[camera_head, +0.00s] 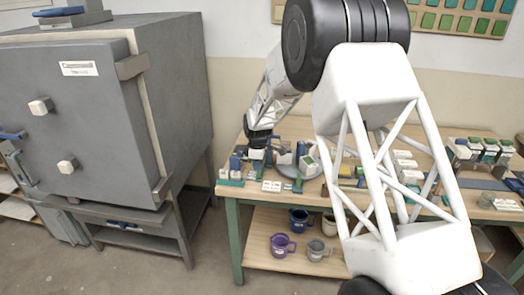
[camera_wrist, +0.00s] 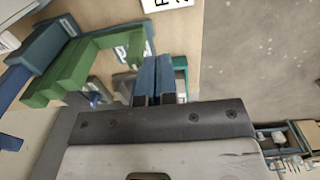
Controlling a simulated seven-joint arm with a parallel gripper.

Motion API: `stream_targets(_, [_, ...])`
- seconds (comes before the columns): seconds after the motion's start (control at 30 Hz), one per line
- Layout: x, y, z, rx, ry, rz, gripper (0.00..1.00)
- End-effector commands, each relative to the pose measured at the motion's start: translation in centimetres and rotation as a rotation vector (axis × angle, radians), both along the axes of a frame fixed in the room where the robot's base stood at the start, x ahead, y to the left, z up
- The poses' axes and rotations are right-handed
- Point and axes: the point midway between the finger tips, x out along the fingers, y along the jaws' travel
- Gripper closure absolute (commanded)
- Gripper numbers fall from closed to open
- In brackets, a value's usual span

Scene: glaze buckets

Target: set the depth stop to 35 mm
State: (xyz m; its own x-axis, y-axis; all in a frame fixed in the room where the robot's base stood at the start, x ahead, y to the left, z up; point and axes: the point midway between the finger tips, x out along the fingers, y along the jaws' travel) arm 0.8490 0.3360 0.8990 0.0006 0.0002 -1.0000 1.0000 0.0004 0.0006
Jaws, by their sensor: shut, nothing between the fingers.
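My gripper (camera_wrist: 157,80) is shut and empty; its two blue fingertips lie close together in the wrist view. In the head view my gripper (camera_head: 257,143) is low over the left end of the workbench. A green bracket (camera_wrist: 85,62) with a small pale marked strip (camera_wrist: 122,52) stands just left of the fingers in the wrist view. I cannot tell for sure which part is the depth stop, nor read any setting. The fingertips are close to the bracket's right end; contact is unclear. In the head view the small fixtures by my gripper are partly hidden and too small to read.
The wooden workbench (camera_head: 228,190) carries white cards (camera_head: 271,186) and several small blocks. White and green pieces (camera_head: 480,148) stand at its right. A purple jug (camera_head: 282,245) and other jugs stand on the lower shelf. A large grey kiln (camera_head: 90,110) is at left, with open floor before the bench.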

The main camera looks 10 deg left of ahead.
Motion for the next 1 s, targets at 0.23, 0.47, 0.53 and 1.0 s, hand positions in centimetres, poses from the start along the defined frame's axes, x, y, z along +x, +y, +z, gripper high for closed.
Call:
stream_targets(0.23, [0.0,0.0,-1.1,0.0,0.001,0.0,1.0])
stream_targets(0.47, [0.0,0.0,-2.0,0.0,0.001,0.0,1.0])
stream_targets(0.53, [0.0,0.0,-2.1,0.0,0.001,0.0,1.0])
stream_targets(1.0, [0.0,0.0,-2.2,0.0,0.001,0.0,1.0])
